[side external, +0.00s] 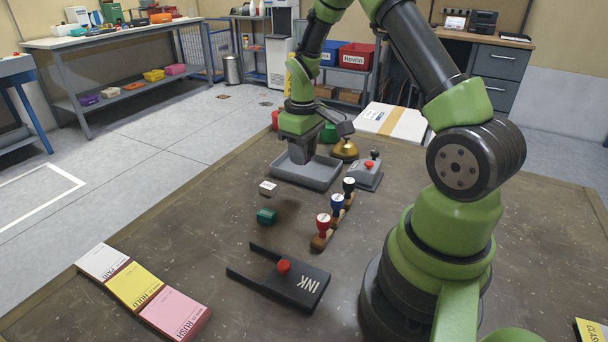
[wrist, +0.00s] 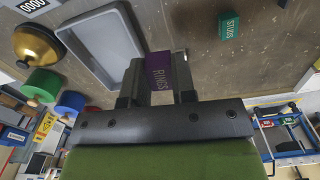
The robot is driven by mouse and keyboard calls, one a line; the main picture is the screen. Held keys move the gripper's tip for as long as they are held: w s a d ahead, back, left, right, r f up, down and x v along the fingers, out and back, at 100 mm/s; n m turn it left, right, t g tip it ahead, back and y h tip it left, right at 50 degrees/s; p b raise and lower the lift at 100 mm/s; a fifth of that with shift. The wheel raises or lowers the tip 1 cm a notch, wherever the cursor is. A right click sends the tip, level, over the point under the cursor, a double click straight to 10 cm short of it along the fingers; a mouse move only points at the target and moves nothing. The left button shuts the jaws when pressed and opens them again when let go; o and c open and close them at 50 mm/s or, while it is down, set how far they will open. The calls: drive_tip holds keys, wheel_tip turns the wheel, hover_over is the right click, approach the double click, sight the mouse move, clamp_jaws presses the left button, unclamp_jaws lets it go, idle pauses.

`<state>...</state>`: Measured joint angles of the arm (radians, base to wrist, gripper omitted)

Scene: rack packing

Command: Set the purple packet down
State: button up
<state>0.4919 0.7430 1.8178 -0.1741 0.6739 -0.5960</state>
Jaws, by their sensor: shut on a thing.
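The purple packet (wrist: 159,72), marked RINGS, is between the two fingers of my gripper (wrist: 167,70) in the wrist view. The fingers are shut on it. In the side view my gripper (side external: 302,157) points down over the grey tray (side external: 318,182); the packet cannot be made out there.
A green STUDS packet (side external: 266,216) and a white packet (side external: 268,188) lie in front of the tray. Stamps (side external: 337,208) stand in a row to the right. A brass bell (side external: 345,150) and a grey device (side external: 367,175) are near the tray.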

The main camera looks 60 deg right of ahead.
drive_tip(key=d, duration=1)
drive_tip(key=n, duration=0.1)
hover_over(318, 174)
wheel_tip(318, 174, down, 5)
drive_tip(key=shift+s+r, duration=0.1)
drive_tip(key=shift+f, duration=2.25)
drive_tip(key=shift+f, duration=0.2)
drive_tip(key=o, duration=0.9)
drive_tip(key=shift+r, duration=0.15)
